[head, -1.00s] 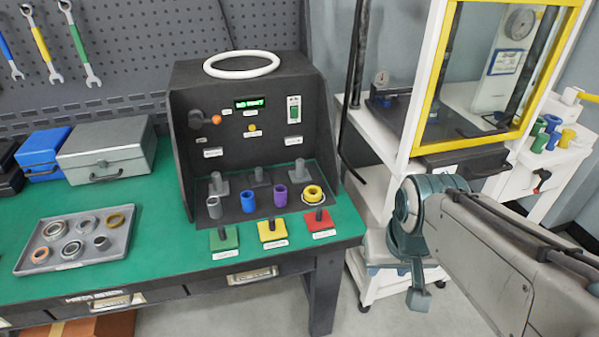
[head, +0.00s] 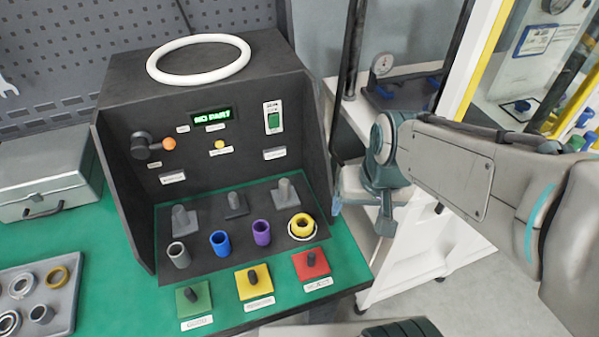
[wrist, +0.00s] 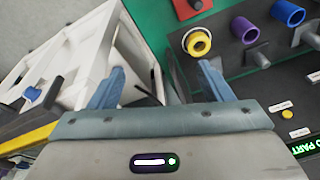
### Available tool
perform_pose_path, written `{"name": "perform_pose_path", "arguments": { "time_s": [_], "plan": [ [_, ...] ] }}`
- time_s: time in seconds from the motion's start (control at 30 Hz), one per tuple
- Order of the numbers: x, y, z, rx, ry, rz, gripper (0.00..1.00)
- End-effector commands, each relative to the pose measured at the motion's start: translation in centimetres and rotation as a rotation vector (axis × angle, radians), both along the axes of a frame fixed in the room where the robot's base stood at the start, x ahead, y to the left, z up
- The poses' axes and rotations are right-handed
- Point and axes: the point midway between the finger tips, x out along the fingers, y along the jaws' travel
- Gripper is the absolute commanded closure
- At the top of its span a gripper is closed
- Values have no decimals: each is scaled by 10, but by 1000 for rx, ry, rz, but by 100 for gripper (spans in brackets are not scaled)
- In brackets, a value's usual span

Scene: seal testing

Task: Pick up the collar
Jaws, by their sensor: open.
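The yellow ring-shaped part, which looks like the collar (head: 302,230), sits at the right end of a row of parts on the test fixture's dark base. A thin white ring surrounds its foot. It also shows in the wrist view (wrist: 200,34), above and just left of the right fingertip. My gripper (head: 362,203) is to the right of the fixture, beyond the bench's edge, apart from the collar. In the wrist view the two fingers of my gripper (wrist: 162,82) are spread wide with nothing between them.
Grey (head: 179,256), blue (head: 220,244) and purple (head: 262,233) sleeves stand left of the collar. Grey posts rise behind them. Green, yellow and red pads lie in front. The fixture's right side wall (head: 318,150) stands near my gripper. A white cart (head: 410,245) stands beyond the bench.

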Motion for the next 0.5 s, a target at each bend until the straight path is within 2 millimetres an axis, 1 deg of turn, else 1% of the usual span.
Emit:
{"name": "perform_pose_path", "arguments": {
  "time_s": [0.03,0.17,0.3,0.5],
  "plan": [
    [8,10,7,29,30,-10,27],
    [31,36,3,85,97,-79,27],
    [50,62,-8,97,155,-175,27],
    [70,89,-26,37,180,-314,27]
  ]
}}
